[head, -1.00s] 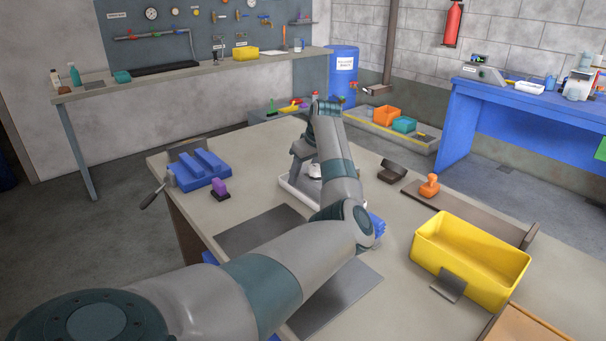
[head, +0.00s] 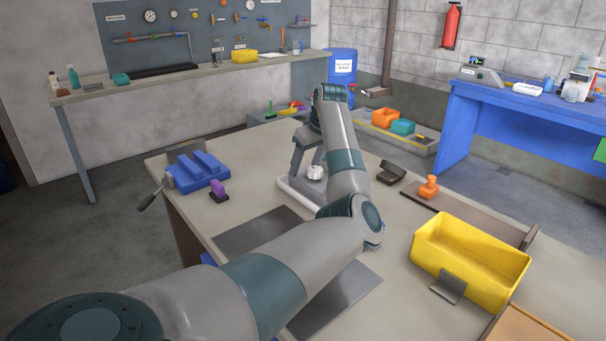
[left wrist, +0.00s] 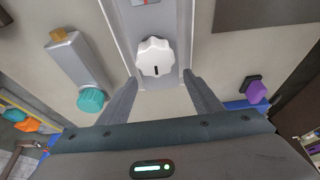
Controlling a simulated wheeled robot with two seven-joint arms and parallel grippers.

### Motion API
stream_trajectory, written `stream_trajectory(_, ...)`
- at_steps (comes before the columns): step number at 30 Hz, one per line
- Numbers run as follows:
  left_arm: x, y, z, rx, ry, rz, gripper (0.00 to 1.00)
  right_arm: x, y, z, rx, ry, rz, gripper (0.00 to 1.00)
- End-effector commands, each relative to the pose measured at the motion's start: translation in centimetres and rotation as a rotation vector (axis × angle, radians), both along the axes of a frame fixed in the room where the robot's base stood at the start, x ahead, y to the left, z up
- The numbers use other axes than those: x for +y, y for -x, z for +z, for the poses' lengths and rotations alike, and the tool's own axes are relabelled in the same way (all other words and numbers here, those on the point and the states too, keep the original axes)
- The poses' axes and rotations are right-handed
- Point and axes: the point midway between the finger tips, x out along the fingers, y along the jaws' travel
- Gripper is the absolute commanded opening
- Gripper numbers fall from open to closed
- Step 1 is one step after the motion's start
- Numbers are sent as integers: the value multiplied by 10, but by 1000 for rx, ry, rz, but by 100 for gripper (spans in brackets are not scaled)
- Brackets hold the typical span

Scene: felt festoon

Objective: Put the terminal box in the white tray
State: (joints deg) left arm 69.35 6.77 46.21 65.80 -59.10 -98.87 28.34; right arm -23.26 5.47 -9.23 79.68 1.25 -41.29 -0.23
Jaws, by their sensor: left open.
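A grey box with a white lobed knob (left wrist: 156,57), probably the terminal box, lies in the white tray (left wrist: 113,29) in the left wrist view. In the head view its knob (head: 315,172) shows beside my arm, inside the white tray (head: 297,195). My left gripper (left wrist: 158,88) is open, with one finger on each side of the knob and a gap to it. My right gripper is not in view.
A grey block with a teal knob (left wrist: 90,98) lies beside the tray. A purple-handled stamp (head: 219,189) and a blue fixture (head: 196,172) stand at left. A yellow bin (head: 470,258), an orange stamp (head: 429,187) and a dark holder (head: 391,172) are at right.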

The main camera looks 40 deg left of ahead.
Motion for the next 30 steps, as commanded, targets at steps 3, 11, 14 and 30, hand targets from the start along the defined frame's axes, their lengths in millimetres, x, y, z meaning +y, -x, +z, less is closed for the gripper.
stream_trajectory(3, -9, 0, 20, -3, 0, 0, 59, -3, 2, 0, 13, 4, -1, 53)
stream_trajectory(11, -22, 2, 54, -1, -1, 0, 59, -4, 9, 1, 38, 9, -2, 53)
stream_trajectory(14, -25, 2, 60, 0, -1, 0, 59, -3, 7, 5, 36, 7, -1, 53)
stream_trajectory(30, -26, 2, 63, 0, 0, 0, 59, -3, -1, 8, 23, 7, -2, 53)
